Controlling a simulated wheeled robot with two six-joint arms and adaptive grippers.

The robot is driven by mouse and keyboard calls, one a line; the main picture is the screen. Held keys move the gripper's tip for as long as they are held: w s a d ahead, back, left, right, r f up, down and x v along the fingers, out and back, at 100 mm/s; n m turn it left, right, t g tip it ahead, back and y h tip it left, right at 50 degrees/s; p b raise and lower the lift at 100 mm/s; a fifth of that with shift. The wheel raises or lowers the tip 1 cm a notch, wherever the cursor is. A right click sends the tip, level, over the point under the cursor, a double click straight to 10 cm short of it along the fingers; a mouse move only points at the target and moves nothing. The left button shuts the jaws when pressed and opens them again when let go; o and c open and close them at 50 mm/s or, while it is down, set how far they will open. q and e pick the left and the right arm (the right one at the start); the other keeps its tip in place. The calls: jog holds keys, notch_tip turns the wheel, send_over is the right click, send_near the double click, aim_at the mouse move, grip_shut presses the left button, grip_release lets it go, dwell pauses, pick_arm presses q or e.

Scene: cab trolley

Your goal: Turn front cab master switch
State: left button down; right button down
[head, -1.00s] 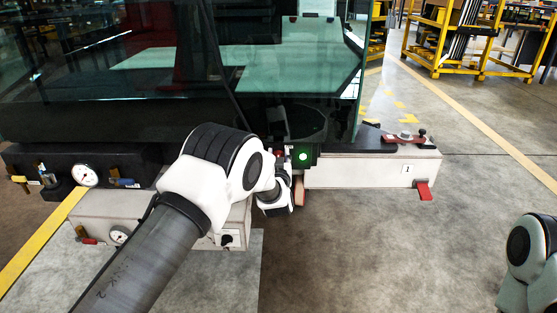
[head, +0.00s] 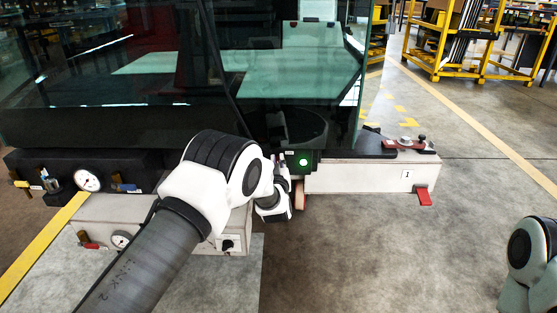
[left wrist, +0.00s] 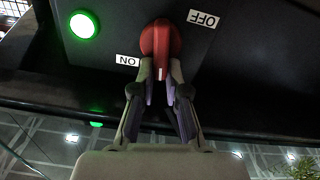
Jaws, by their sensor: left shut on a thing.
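The master switch is a red rotary knob (left wrist: 161,42) on a dark panel in the left wrist view, with a white mark at its lower end. The ON label (left wrist: 127,60) is just left of that mark, and the OFF label (left wrist: 203,18) is to the upper right; both read upside down. My left gripper (left wrist: 161,85) is shut on the knob, one finger on each side. It also shows in the head view (head: 281,163), where the knob cannot be made out. A round green lamp (left wrist: 83,25) beside the knob is lit and shows in the head view (head: 303,162).
The glass cab front (head: 300,70) rises behind my left arm. Gauges and valves sit at left. The floor (head: 400,260) in front is clear. Yellow racks (head: 470,45) stand far behind.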

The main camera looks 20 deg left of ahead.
pick_arm(q)
jog(key=shift+s+a+f+n+p, duration=0.1)
jog(key=shift+a+f+n+p, duration=0.5)
jog(key=shift+n, duration=2)
jog(key=shift+s+a+f+n+p, duration=0.15)
jog(key=shift+n+p, duration=0.75)
jog(key=shift+n, duration=1.7)
jog(key=shift+s+a+f+n+p, duration=0.1)
jog(key=shift+a+f+n+p, duration=0.35)
jog(key=shift+n, duration=2.15)
jog(key=shift+d+p, duration=0.2)
jog(key=shift+p, duration=0.1)
jog(key=c, duration=1.2)
grip_release()
jog(key=shift+f, duration=0.1)
jog(key=v, duration=1.2)
